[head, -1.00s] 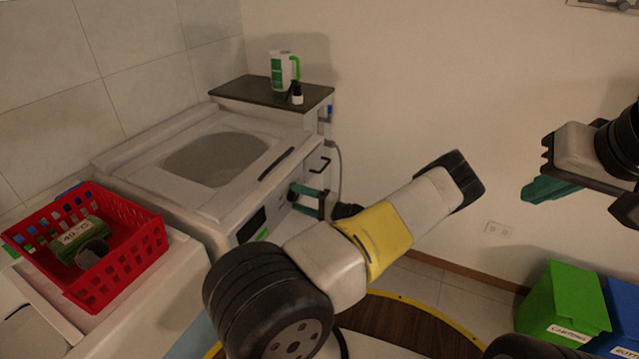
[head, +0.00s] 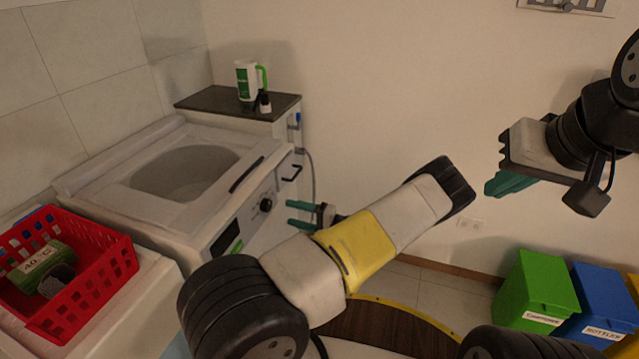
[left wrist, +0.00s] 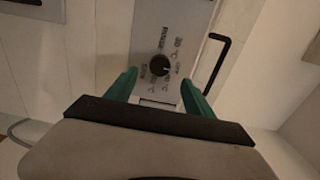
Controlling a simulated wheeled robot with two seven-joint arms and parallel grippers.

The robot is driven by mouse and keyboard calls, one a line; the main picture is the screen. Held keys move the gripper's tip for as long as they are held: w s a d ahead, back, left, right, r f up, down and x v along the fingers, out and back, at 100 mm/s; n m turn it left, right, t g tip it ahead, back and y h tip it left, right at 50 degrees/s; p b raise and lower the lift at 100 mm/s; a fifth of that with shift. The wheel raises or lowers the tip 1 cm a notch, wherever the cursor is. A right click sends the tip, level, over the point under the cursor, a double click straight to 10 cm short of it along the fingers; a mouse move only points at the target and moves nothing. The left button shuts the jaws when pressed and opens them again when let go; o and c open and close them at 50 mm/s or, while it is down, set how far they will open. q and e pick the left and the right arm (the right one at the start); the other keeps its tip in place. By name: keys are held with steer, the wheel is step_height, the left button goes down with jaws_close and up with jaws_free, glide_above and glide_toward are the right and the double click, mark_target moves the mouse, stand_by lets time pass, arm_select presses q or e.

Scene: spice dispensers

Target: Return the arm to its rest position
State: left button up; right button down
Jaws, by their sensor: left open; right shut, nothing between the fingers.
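My left gripper (head: 292,214) has green fingers and is in front of the washing machine (head: 232,222), in the middle of the head view. It is open and empty, with a gap to the machine's front panel. In the left wrist view its two fingers (left wrist: 160,85) stand apart, with the black dial (left wrist: 159,65) showing between them. The dial also shows in the head view (head: 266,205). My left arm crosses the lower middle of the head view. My right gripper (head: 490,188) is raised at the right, in front of the bare wall, shut and empty.
A red basket (head: 118,262) holding a green item labelled 40 °C (head: 42,262) stands at the left. A dark shelf (head: 215,101) behind the machine bears a white and green jug (head: 246,80) and a small dark bottle (head: 264,102). Green (head: 538,290) and blue (head: 598,295) bins stand lower right.

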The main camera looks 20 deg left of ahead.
arm_select(q)
steer(key=s+d+r+t+h, duration=0.1)
steer(key=s+d+r+h, duration=0.3)
steer(key=r, duration=0.8)
steer(key=s+d+r+t+h, duration=0.2)
steer(key=s+d+r+h, duration=0.3)
steer(key=s+r+h, duration=0.4)
steer(key=s+d+r+t+h, duration=0.1)
steer(key=s+d+r+h, duration=0.3)
steer(key=s+r+h, duration=0.3)
steer(key=shift+s+d+r+t, duration=0.35)
steer(key=shift+s+r, duration=2)
steer(key=shift+r, duration=2.5)
